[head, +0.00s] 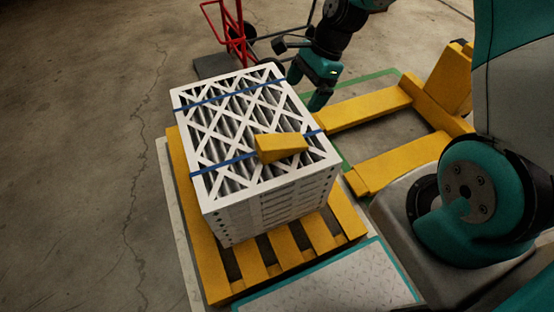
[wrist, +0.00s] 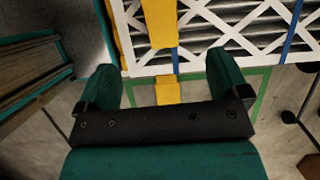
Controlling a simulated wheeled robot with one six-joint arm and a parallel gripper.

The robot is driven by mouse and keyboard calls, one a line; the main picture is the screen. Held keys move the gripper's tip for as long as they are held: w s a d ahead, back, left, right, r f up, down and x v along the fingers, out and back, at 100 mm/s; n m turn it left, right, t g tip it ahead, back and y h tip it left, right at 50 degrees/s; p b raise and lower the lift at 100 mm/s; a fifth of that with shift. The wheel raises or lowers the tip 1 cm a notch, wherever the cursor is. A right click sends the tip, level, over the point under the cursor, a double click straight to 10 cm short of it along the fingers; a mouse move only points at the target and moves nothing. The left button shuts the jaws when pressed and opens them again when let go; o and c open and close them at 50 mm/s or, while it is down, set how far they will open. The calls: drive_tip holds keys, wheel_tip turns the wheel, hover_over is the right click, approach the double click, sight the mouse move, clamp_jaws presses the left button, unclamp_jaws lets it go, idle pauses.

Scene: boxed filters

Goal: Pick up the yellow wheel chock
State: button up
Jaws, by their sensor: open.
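The yellow wheel chock (head: 280,147), a wedge, lies on top of the white-framed filter stack (head: 226,110), near its front right part and over a blue strap. My gripper (head: 306,86) is open and empty beyond the stack's back right edge, apart from the chock. In the wrist view the chock (wrist: 158,22) shows at the top, between the lines of the two open fingers of my gripper (wrist: 162,64) and ahead of their tips. Its far end is cut off by the picture edge.
The stack stands on a yellow pallet (head: 248,268). Yellow forks (head: 368,108) lie on the right. A red hand truck (head: 232,35) stands behind the stack. A ridged plate (head: 335,285) is at the front. The floor at left is clear.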

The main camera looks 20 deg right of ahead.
sight(280, 141)
drive_tip(key=b+x, duration=0.2)
drive_tip(key=x, duration=0.4)
drive_tip(key=b+x, duration=0.2)
drive_tip(key=x, duration=0.4)
drive_tip(key=shift+d+f+b, duration=0.15)
drive_tip(key=shift+f+b, duration=0.15)
drive_tip(key=shift+f, duration=0.05)
drive_tip(key=shift+a+b+x, duration=0.15)
drive_tip(key=shift+b+x, duration=0.55)
drive_tip(key=shift+x, duration=0.7)
drive_tip(key=shift+a+b+x, duration=0.15)
drive_tip(key=shift+b+x, duration=0.55)
drive_tip(key=shift+x, duration=0.7)
drive_tip(key=c, duration=1.2)
